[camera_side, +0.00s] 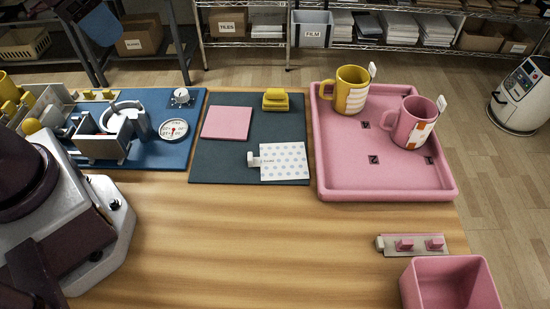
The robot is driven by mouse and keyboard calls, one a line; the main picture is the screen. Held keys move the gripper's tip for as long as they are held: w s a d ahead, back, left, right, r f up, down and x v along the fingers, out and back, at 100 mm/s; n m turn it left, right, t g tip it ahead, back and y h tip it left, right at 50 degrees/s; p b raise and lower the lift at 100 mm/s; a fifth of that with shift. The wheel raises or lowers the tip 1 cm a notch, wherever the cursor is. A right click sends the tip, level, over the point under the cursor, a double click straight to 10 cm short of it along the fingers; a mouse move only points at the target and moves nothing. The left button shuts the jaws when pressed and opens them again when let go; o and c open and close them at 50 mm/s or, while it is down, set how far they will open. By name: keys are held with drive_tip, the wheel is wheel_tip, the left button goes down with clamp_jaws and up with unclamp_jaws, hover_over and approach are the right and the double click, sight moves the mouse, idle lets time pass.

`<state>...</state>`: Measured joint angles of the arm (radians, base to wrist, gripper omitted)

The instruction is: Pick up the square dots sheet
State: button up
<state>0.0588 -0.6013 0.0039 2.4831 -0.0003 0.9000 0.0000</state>
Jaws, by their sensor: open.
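The square dots sheet (284,162) is white with grey-blue dots and lies flat on the dark mat (220,168), near its front right corner. A small pale tab or block (254,160) sticks out at its left edge. A plain pink sheet (227,123) lies behind and to the left of it on the same mat. Nothing covers the dots sheet. I do not see my gripper's fingers in this view.
A yellow block (276,100) sits at the mat's back. A pink tray (385,188) on the right holds a yellow mug (350,90) and a pink mug (408,122). A blue mat (185,145) with press parts and a dial (173,129) is left. The front centre table (260,245) is clear.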

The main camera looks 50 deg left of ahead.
drive_tip(key=w+d+f+n+g, duration=0.1)
drive_tip(key=w+d+f+g, duration=0.3)
drive_tip(key=w+f, duration=0.3)
drive_tip(key=n, duration=0.9)
hover_over(250, 160)
wheel_tip(250, 160, down, 12)
drive_tip(key=shift+n, duration=0.3)
drive_tip(key=f, duration=0.7)
drive_tip(key=shift+s+a+f, duration=0.1)
drive_tip(key=shift+a+f, duration=0.1)
drive_tip(key=shift+f, duration=0.05)
drive_tip(key=shift+d+f, duration=0.15)
drive_tip(key=shift+f, duration=2.7)
clamp_jaws()
